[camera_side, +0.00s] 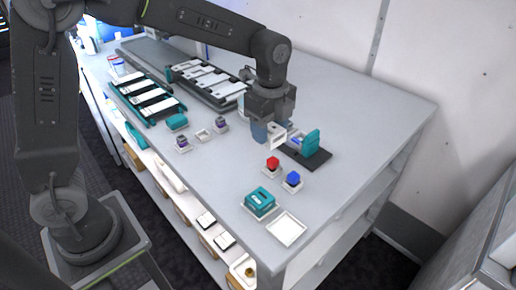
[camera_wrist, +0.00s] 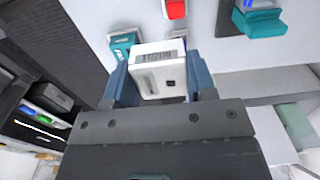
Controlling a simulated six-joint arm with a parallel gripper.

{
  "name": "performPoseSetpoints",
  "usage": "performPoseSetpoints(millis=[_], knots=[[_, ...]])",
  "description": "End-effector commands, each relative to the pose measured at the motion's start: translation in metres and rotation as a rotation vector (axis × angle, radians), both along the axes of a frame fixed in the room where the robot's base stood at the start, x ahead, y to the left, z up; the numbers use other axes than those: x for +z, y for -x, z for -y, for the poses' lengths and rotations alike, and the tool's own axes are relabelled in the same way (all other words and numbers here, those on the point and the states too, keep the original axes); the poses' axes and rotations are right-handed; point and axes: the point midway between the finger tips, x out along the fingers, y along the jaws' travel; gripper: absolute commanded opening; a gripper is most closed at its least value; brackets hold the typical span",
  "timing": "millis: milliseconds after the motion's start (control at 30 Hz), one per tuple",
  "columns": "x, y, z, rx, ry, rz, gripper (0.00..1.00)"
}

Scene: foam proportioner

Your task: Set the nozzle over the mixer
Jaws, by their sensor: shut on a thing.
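My gripper (camera_side: 268,133) is shut on a white block (camera_wrist: 160,70), held between its two blue fingers. The block has a printed label and a small dark square on its face. In the side view the block (camera_side: 277,138) hangs above the table, beside a teal fixture (camera_side: 310,143) on a black base (camera_side: 316,160). The fixture also shows at the top right of the wrist view (camera_wrist: 264,22). Blue parts sit next to the fixture's teal part. No thing is plainly marked as nozzle or mixer, so I cannot tell which is which. The gripper partly hides the base's left end.
A red piece (camera_side: 272,162) and a blue piece (camera_side: 293,178) stand on small pads. A teal box (camera_side: 260,201) and an empty white tray (camera_side: 286,229) are near the front corner. Racks (camera_side: 150,98) fill the back left. The table's right side is clear.

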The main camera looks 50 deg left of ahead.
Motion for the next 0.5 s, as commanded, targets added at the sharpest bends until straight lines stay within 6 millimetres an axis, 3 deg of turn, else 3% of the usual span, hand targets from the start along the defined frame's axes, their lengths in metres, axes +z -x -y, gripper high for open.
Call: performPoseSetpoints(millis=[33, 200, 333, 500], knots=[[0.0, -0.02, -0.007, 0.005, 0.0, -0.001, 0.28], [0.002, -0.077, -0.031, 0.005, -0.001, -0.002, 0.28], [0.001, -0.109, -0.051, 0.005, -0.001, -0.002, 0.28], [0.0, -0.133, -0.068, 0.003, -0.001, -0.001, 0.28]])
